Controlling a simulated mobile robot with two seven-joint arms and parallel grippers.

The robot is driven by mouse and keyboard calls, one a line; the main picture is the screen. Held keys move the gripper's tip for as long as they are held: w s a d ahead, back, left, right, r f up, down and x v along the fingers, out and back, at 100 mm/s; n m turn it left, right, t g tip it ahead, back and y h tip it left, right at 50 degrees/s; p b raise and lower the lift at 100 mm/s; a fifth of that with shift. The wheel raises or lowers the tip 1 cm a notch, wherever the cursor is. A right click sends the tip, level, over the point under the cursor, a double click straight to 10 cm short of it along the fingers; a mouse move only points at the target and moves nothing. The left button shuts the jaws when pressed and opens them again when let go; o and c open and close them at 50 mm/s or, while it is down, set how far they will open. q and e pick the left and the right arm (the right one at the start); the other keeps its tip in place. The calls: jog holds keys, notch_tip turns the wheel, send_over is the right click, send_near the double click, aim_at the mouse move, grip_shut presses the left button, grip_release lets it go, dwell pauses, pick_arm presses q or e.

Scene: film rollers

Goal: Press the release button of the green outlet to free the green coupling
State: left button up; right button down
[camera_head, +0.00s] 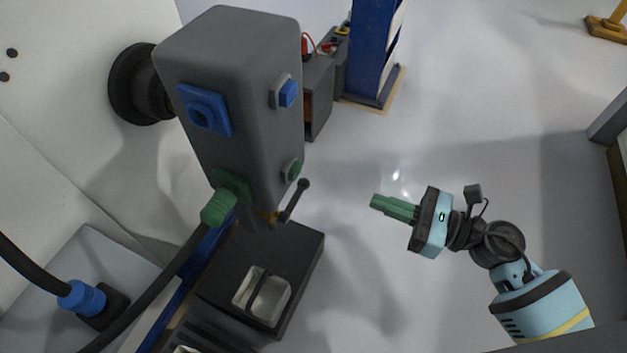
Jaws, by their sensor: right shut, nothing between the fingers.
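A grey outlet box (242,105) stands at the upper left. Its lower outlet is the green outlet (236,182), low on the front face. The green coupling (218,208) sits at that outlet with a black cable running down left. A round green release button (292,170) is on the box's right side face, low down. My right gripper (376,203), with green fingers, is shut and empty. It is to the right of the green button, apart from it, and points left. My left gripper is not in view.
A blue outlet (205,109) and a blue button (288,93) are higher on the box. A small black lever (296,200) sticks out below the green button. A blue coupling (82,298) sits at the lower left. The floor around my right gripper is clear.

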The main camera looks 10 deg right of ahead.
jog(key=shift+w, duration=0.1)
dwell(0.3)
send_near(298, 173)
jog(key=x, duration=0.6)
jog(key=shift+w+a+p, duration=0.1)
jog(key=shift+w+p, duration=0.1)
jog(key=shift+p, duration=0.1)
jog(key=shift+w+a+f, duration=0.1)
jog(key=shift+a, duration=0.1)
jog(key=shift+a, duration=0.1)
